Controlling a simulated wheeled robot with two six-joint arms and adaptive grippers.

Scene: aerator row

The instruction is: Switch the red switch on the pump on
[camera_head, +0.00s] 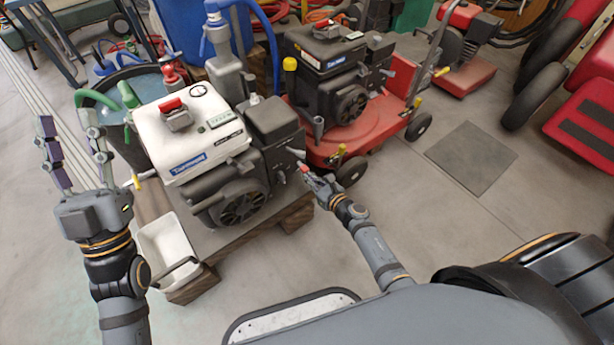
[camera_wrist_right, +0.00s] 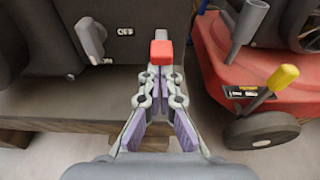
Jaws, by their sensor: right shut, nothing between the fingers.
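The pump (camera_head: 205,140) has a white top and a dark engine body, and stands on a wooden pallet. The red switch (camera_head: 304,168) is small and sticks out at the right of the engine. In the right wrist view the red switch (camera_wrist_right: 161,52) is right at my fingertips; whether they touch cannot be told. My right gripper (camera_head: 312,180) is shut and empty, and its closed fingers show in the wrist view (camera_wrist_right: 160,82). A small light label (camera_wrist_right: 125,31) is left of the switch. My left gripper (camera_head: 74,148) is open and empty, left of the pump.
A red-based machine (camera_head: 370,135) with a dark engine stands close right of my right gripper. A yellow-tipped lever (camera_wrist_right: 281,78) sticks out from it. A white bin (camera_head: 165,250) is at the pallet's front left. The floor at right is clear around a grey plate (camera_head: 471,157).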

